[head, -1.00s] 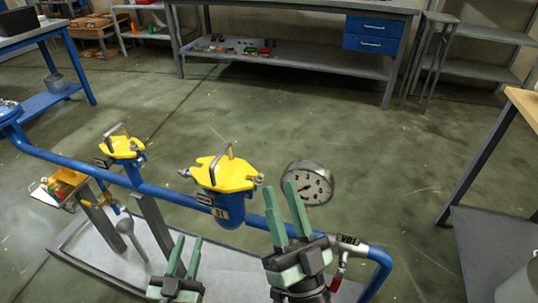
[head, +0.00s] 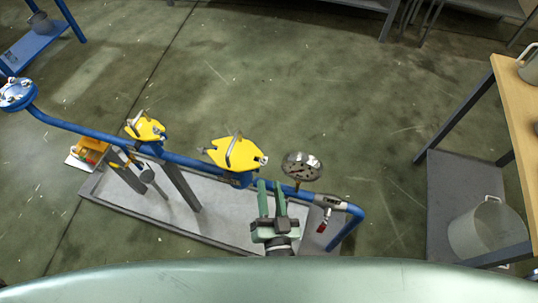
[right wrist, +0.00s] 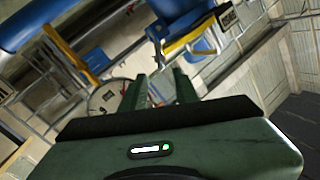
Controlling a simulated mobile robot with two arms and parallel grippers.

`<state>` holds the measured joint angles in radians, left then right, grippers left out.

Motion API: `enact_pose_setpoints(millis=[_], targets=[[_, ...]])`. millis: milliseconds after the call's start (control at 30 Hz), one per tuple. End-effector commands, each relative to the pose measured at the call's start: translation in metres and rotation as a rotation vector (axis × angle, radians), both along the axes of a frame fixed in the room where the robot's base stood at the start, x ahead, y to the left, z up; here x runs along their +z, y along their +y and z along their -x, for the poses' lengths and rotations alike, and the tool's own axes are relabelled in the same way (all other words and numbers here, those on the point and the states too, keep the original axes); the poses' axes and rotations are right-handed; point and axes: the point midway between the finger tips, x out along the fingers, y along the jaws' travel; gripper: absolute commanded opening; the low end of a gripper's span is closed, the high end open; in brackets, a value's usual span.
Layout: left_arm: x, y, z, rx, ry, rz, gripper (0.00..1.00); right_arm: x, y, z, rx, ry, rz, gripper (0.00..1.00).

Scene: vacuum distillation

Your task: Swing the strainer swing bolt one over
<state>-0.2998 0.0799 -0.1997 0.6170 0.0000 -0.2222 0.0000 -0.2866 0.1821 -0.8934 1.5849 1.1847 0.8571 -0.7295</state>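The larger strainer's yellow lid (head: 232,154) has a metal handle and sits on a blue body on the pipe in the head view. A metal swing bolt (head: 264,160) shows at the lid's right edge, another (head: 207,151) at its left. A smaller yellow-lidded strainer (head: 145,129) stands to the left. My right gripper (head: 270,184) is open, just below and right of the larger strainer. In the right wrist view, the blue strainer body (right wrist: 182,12) is above the open fingers (right wrist: 158,86), with a thin metal piece (right wrist: 156,52) near the fingertips. Contact is unclear. My left gripper is out of view.
The blue pipe (head: 352,216) bends down at the right, with a red-handled valve (head: 322,226). A grey base tray (head: 222,222) lies below. A wooden-topped table (head: 515,92) stands at right.

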Motion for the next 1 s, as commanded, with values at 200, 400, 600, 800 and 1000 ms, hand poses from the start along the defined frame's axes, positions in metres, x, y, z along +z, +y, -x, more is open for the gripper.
enact_pose_setpoints(millis=[200, 400, 600, 800, 1000], targets=[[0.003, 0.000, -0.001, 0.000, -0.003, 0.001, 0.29, 0.002, 0.005, -0.036, 0.001, -0.006, -0.001, 0.30], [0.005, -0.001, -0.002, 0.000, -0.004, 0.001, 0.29, 0.001, 0.008, -0.062, 0.001, -0.006, -0.002, 0.30], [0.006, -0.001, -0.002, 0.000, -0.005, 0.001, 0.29, 0.000, 0.009, -0.071, 0.001, -0.003, -0.002, 0.30], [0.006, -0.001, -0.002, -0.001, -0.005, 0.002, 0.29, 0.000, 0.009, -0.071, 0.001, -0.003, -0.002, 0.30], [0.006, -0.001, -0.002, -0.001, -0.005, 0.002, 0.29, 0.001, 0.009, -0.071, 0.001, -0.003, -0.002, 0.00]])
